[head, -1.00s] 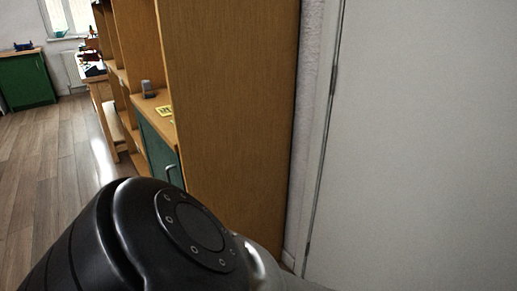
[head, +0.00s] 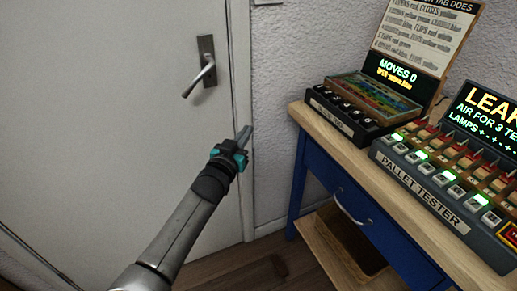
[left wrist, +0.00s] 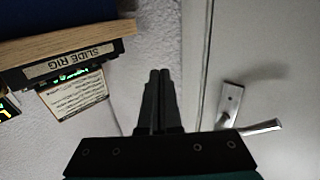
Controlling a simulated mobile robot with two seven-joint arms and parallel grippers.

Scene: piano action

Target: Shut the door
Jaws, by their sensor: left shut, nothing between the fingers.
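The white door (head: 110,110) fills the left of the head view and looks flush with its frame, though I cannot tell whether it is latched. Its dark lever handle (head: 203,72) slants down to the left; the lever also shows in the left wrist view (left wrist: 262,128), with the door (left wrist: 275,60) around it. My left gripper (head: 245,134) is shut and empty, in front of the frame, to the right of and below the handle. Its closed fingers (left wrist: 159,74) point toward the wall and frame in the wrist view. I cannot tell whether they touch anything. My right gripper is out of view.
A blue table with a wooden top (head: 295,112) stands close to the right of the door frame. It holds the slide rig (head: 350,110) and the pallet tester (head: 440,190). Bare textured wall (head: 285,55) lies between the frame and the rig.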

